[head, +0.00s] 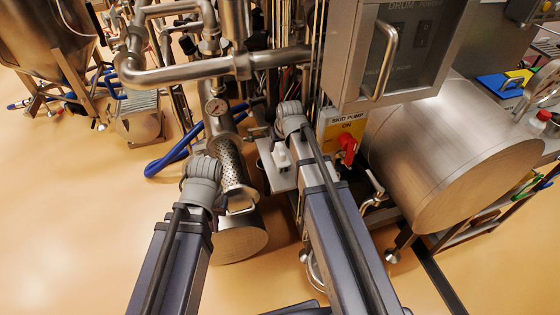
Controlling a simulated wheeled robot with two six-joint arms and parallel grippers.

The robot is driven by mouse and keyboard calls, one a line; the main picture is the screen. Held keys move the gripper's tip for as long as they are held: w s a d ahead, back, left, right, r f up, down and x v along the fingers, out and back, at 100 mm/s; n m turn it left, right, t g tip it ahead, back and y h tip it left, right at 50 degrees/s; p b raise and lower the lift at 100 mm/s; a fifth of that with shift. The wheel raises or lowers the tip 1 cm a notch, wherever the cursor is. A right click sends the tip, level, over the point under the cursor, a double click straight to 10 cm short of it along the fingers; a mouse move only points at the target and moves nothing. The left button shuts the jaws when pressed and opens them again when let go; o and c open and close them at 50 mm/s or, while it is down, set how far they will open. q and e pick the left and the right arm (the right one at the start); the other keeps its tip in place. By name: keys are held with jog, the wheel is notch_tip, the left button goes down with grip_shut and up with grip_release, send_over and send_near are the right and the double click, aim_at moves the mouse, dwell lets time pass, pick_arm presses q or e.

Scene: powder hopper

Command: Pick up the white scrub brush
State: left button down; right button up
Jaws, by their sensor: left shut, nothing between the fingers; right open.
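A small white object (281,156) sits on a pale shelf (283,180) at the centre, just left of my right arm; it is too small to tell for sure whether it is the white scrub brush. My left arm comes in from the lower left and ends in view at a grey ribbed joint, in front of the perforated pipe. My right arm reaches further up, with its ribbed joint just above and right of the white object. The fingers of both grippers are not visible, hidden beyond the arms.
A skid pump box with a red switch (347,148) stands right of my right arm, below a steel cabinet (390,60). A large steel drum (455,155) fills the right side. Steel pipes (185,72) and a blue hose (172,158) lie left.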

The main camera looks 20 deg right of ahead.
jog(key=shift+b+x, duration=0.5)
jog(key=shift+x, duration=0.6)
jog(key=shift+r, duration=0.1)
grip_shut()
